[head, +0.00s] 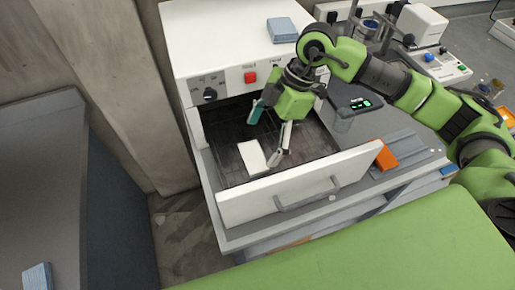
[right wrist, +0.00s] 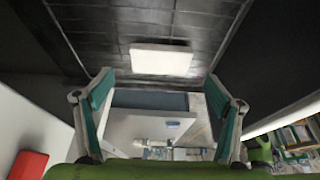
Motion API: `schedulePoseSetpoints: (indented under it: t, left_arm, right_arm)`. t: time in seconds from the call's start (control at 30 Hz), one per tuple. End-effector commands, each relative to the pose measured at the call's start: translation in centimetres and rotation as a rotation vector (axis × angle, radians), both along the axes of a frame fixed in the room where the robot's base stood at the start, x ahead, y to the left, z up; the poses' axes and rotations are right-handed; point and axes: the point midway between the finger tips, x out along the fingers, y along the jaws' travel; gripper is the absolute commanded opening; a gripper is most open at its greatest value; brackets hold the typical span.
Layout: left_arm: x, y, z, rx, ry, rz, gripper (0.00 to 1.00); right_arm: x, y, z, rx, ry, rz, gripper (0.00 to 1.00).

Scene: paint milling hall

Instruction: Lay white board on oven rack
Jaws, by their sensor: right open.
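The white board (head: 252,157) lies flat on the dark oven rack (head: 228,150), near its front. My right gripper (head: 266,136) is over the rack, its fingers spread wide and empty, one on the far side and one on the near side. In the right wrist view the white board (right wrist: 161,60) lies on the dark rack (right wrist: 100,45) beyond the open fingertips (right wrist: 165,95), apart from them. The oven (head: 222,50) is white with a knob and a red button. My left gripper is not in view.
The white oven front panel with its handle (head: 305,192) stands open before the rack. A blue stack (head: 282,30) lies on the oven top.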

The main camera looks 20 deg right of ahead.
Motion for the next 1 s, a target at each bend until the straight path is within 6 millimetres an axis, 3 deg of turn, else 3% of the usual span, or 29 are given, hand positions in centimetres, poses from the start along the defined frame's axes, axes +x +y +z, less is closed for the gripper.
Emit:
schedulePoseSetpoints:
  t: [0.2, 0.4, 1.0]
  left_arm:
    - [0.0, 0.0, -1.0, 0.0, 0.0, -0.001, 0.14]
    - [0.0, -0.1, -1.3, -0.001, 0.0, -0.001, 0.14]
    - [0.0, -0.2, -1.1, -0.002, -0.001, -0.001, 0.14]
  right_arm:
    - [0.1, -1.8, 4.1, 0.0, -0.004, -0.002, 0.86]
    - [0.1, -2.6, 6.2, 0.0, -0.001, -0.001, 0.86]
    - [0.0, -2.8, 6.8, 0.0, 0.001, 0.0, 0.86]
